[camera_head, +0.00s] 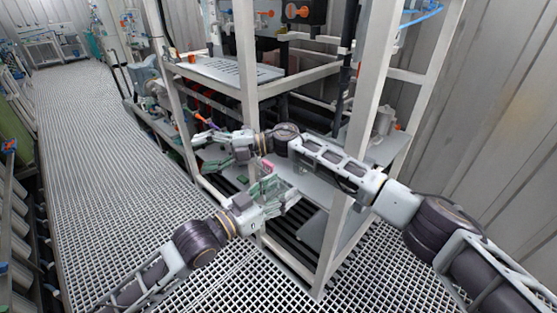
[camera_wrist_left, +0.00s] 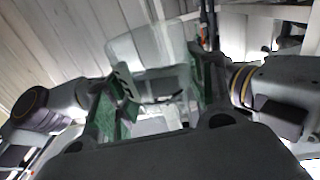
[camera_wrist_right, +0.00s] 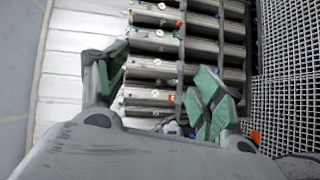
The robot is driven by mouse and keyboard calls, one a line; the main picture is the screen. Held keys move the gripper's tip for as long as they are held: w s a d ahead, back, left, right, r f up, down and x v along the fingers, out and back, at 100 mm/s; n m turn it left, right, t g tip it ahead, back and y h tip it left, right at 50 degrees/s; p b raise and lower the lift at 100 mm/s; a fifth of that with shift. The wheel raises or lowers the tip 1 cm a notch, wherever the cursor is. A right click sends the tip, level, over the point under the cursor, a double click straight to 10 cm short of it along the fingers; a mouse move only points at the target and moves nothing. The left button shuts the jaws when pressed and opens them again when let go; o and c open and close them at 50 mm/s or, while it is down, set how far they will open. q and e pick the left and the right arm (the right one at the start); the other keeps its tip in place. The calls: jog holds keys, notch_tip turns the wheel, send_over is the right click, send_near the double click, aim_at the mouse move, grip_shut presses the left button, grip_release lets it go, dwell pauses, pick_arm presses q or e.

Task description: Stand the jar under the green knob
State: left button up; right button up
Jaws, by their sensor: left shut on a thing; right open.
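A clear jar (camera_wrist_left: 140,48) shows between the green fingers of my left gripper (camera_wrist_left: 162,85) in the left wrist view. The gripper is shut on it. In the head view the left gripper (camera_head: 277,189) is in front of the rack, beside its near post; I cannot make out the jar clearly there. My right gripper (camera_head: 208,150) is open and empty, further left and further back, at the rack's lower level. It also shows open in the right wrist view (camera_wrist_right: 158,75). I cannot identify the green knob with certainty in any view.
White rack posts (camera_head: 361,110) stand close to both arms. A shelf with a grey perforated plate (camera_head: 232,70) is above the grippers. Several grey tubes (camera_wrist_right: 160,65) with small coloured fittings lie in rows in the right wrist view. The grating floor (camera_head: 95,150) is clear on the left.

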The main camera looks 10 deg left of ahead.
jog(key=s+r+n+g+h, duration=0.1)
jog(key=s+r+n+h, duration=0.1)
jog(key=s, duration=0.1)
jog(key=n+t+h, duration=0.6)
jog(key=n+h, duration=0.1)
jog(key=h, duration=0.7)
send_near(279, 197)
jog(key=w, duration=0.2)
jog(key=shift+w+a+f, duration=0.25)
jog(key=shift+a+f, duration=0.05)
jog(key=shift+f, duration=0.1)
jog(key=shift+f, duration=5.9)
